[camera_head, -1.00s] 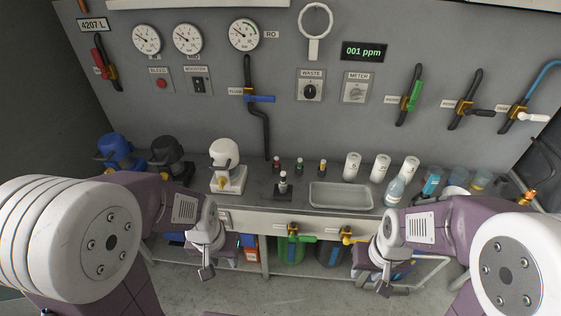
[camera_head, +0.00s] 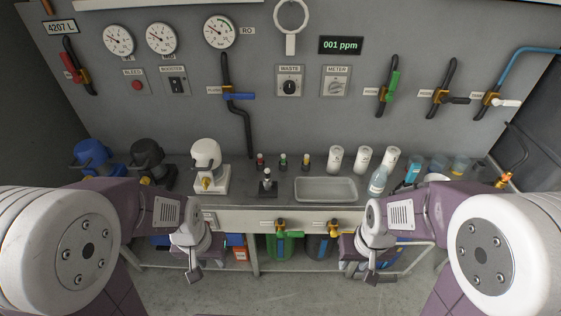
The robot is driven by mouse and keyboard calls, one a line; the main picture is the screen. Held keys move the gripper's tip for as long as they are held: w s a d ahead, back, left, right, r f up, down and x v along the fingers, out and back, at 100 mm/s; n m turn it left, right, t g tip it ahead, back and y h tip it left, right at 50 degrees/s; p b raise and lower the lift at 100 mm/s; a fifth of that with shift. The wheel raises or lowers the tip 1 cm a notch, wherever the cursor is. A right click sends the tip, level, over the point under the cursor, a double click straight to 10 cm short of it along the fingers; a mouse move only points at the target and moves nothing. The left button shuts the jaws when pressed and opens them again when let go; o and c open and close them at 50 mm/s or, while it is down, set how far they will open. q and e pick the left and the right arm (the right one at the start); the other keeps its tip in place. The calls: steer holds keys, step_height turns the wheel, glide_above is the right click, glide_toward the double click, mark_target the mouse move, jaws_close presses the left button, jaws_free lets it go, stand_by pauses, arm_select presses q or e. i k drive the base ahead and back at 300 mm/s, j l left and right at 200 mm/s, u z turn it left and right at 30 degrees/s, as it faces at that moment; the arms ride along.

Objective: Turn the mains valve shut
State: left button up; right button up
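No label reading "mains" is legible to me. A red-handled valve (camera_head: 70,67) sits on a black pipe at the far left of the wall, below the 4207 L display; its red handle lies roughly along the pipe. Other wall valves have a blue handle (camera_head: 239,96), a green handle (camera_head: 392,86), a black handle (camera_head: 456,100) and a white handle (camera_head: 509,103). My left gripper (camera_head: 194,275) hangs low in front of the bench, well away from the valves. My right gripper (camera_head: 371,275) hangs low to the right. Both look empty; finger gaps are unclear.
The bench carries a blue device (camera_head: 94,157), a black device (camera_head: 147,160), a white device (camera_head: 208,165), a tray (camera_head: 326,198), white bottles (camera_head: 364,159) and glassware. Floor (camera_head: 285,290) shows between my arms.

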mark_target(65, 58)
steer(key=u, duration=1.45)
